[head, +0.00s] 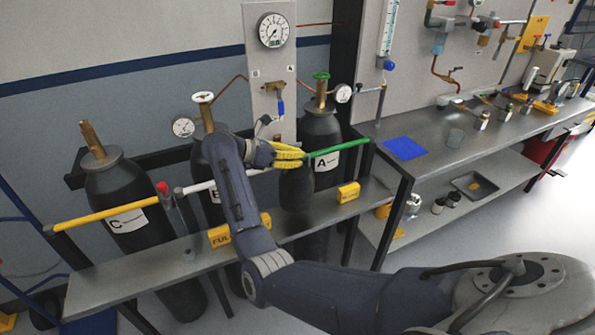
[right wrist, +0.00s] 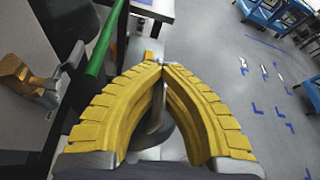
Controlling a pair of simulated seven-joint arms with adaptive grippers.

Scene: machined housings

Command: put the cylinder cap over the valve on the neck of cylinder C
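Cylinder C (head: 128,190) stands at the left of the head view behind a yellow bar, with a bare brass valve (head: 92,140) on its neck. My right gripper (head: 302,156) is far to the right of it, in front of cylinder A (head: 321,125). Its yellow fingers meet at the tips in the right wrist view (right wrist: 161,66). A dark rounded piece, which looks like the cylinder cap (head: 296,188), hangs below the fingers. A grey part of it shows between them in the right wrist view (right wrist: 154,122). The fingers hide much of it. My left gripper is not in view.
Cylinder B (head: 207,125) with its gauge stands between C and A, partly behind my arm. Yellow, white and green bars (head: 105,214) cross before the cylinders. A grey shelf (head: 130,277) runs in front. A workbench (head: 440,150) with a blue mat (head: 405,148) stands right.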

